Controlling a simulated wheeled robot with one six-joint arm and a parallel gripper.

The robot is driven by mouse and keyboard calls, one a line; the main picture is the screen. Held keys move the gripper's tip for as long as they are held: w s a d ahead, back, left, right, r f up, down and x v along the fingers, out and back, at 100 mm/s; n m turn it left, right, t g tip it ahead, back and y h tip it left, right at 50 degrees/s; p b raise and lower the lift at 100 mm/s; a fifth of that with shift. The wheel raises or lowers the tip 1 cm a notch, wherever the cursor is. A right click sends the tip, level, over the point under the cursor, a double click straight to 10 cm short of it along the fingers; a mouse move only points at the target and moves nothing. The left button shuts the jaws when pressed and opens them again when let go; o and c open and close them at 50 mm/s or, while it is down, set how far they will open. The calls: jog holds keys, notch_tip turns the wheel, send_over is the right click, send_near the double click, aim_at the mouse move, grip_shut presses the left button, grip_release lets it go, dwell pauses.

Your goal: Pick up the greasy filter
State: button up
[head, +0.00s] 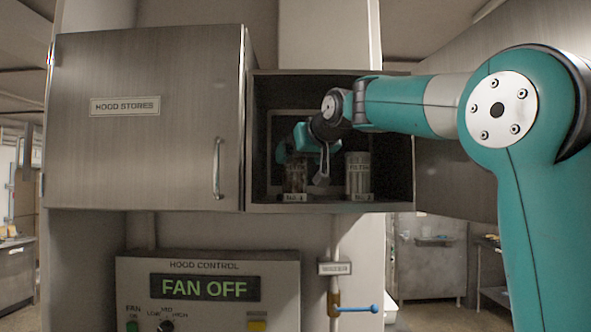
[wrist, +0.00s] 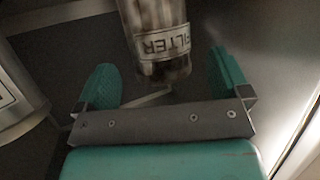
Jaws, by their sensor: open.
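The greasy filter (head: 295,178) is a brown-stained cylinder standing at the left in the open cabinet, behind a small number tag. In the wrist view the stained filter (wrist: 158,25) shows its FILTER label upside down, between and slightly beyond my fingertips. My gripper (head: 305,152) reaches into the cabinet at the greasy filter and partly covers its top. In the wrist view my gripper (wrist: 163,68) is open, with one teal finger on each side of the filter and gaps visible on both sides.
A cleaner, pale filter (head: 358,174) stands to the right in the same cabinet; it shows at the left edge of the wrist view (wrist: 14,92). The closed HOOD STORES door (head: 150,125) is to the left. The hood control panel (head: 207,310) reads FAN OFF below.

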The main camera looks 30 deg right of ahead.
jog(key=p+x, duration=0.2)
jog(key=x, duration=0.1)
jog(key=shift+w+f, duration=0.2)
jog(key=c, duration=1)
jog(key=shift+c, duration=0.8)
jog(key=shift+s+b, duration=0.1)
jog(key=shift+b, duration=0.3)
